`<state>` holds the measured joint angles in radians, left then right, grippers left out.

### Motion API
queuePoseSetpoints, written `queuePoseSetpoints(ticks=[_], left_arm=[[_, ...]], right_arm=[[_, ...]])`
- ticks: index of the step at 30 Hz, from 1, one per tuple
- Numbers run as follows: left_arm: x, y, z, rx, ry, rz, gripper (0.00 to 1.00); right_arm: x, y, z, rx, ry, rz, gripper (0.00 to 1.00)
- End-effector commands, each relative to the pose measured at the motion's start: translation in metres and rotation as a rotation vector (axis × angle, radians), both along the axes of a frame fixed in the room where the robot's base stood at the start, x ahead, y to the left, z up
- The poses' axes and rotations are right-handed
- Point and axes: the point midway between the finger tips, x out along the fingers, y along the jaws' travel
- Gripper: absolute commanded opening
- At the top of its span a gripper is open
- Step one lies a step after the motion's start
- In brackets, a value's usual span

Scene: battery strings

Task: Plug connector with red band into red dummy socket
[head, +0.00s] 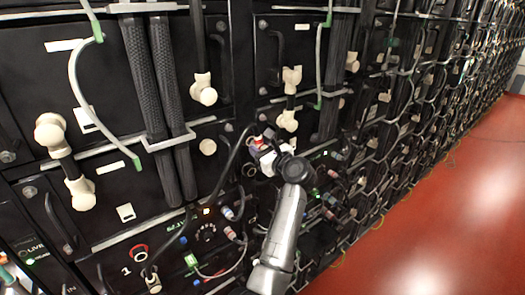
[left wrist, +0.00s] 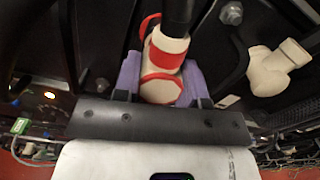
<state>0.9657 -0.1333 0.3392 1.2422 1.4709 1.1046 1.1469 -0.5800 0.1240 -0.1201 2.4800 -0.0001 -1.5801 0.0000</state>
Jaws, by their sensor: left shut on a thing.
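My left gripper (head: 264,150) is up against the battery rack front in the middle of the head view. In the left wrist view its purple finger pads (left wrist: 130,72) are shut on a cream connector with red bands (left wrist: 166,60). A black cable runs up from the connector. A red curved edge (left wrist: 148,24) shows just beside the connector's upper left; I cannot tell whether it belongs to the red dummy socket. I cannot tell whether the connector is seated in anything, as the gripper and connector hide that spot. My right gripper is not in view.
Cream elbow connectors (head: 51,131) stick out from the black modules, one close to the gripper in the left wrist view (left wrist: 278,68). The red floor (head: 440,220) is clear at right.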

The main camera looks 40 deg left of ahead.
Motion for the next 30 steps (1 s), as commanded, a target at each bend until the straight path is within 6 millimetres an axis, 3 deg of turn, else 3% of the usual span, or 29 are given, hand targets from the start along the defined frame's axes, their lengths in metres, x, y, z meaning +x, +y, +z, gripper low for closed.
queuePoseSetpoints(ticks=[22, 23, 30], left_arm=[[0.004, 0.018, 0.0, 0.001, -0.001, 0.0, 0.1], [0.004, 0.018, 0.001, 0.001, -0.001, 0.0, 0.39], [0.004, 0.017, 0.001, 0.0, 0.0, 0.0, 0.62]], right_arm=[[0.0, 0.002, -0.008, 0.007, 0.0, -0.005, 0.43], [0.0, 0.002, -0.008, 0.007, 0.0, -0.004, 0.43], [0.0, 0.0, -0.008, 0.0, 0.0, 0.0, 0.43]])
